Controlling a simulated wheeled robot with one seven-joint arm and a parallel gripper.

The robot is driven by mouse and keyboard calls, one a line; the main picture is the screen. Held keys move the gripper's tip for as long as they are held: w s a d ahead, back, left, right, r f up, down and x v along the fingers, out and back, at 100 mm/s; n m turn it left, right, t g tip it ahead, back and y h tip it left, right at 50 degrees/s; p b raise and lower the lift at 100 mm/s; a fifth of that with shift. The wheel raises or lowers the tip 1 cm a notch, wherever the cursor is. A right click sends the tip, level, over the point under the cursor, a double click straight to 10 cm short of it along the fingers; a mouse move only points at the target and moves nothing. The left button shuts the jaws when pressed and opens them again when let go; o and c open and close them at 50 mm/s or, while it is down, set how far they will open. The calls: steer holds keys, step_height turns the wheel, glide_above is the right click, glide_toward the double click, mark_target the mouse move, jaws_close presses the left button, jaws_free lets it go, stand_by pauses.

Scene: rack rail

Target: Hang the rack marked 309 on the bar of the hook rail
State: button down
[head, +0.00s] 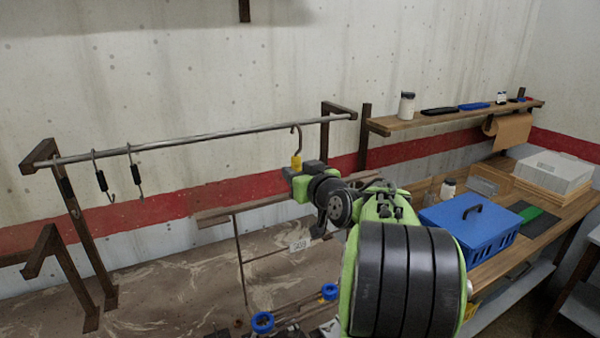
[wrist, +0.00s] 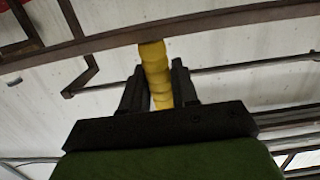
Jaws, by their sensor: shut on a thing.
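My gripper (head: 297,168) is shut on the yellow grip (head: 296,162) of a rack; the grip also shows between the fingers in the wrist view (wrist: 155,72). A dark metal hook (head: 299,135) rises above the grip. Below hangs the brown rack frame (head: 240,255), with a pale tag (head: 300,245) that appears to read 309. My arm hides much of the rack. The grey bar (head: 220,134) of the hook rail runs behind. The hook's top overlaps the bar in the head view; I cannot tell whether they touch.
Two black-gripped hooks (head: 102,180) hang at the bar's left; its right stretch is bare up to the end bracket (head: 338,110). A wall shelf (head: 450,118) with bottles is at right. A blue crate (head: 470,232) stands on the bench below. Blue rings (head: 262,322) show low down.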

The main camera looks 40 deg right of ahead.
steer(key=r+p+x, duration=0.1)
steer(key=p+x, duration=0.5)
steer(key=x, duration=0.2)
steer(key=shift+w+p, duration=0.3)
steer(key=shift+w, duration=0.1)
steer(key=shift+d+r, duration=0.1)
stand_by(0.4)
steer(key=shift+w+d, duration=0.1)
steer(key=shift+w, duration=0.25)
steer(key=shift+r, duration=0.1)
steer(key=shift+p+x, duration=0.35)
steer(key=shift+x, duration=0.9)
steer(key=shift+w+r, duration=0.1)
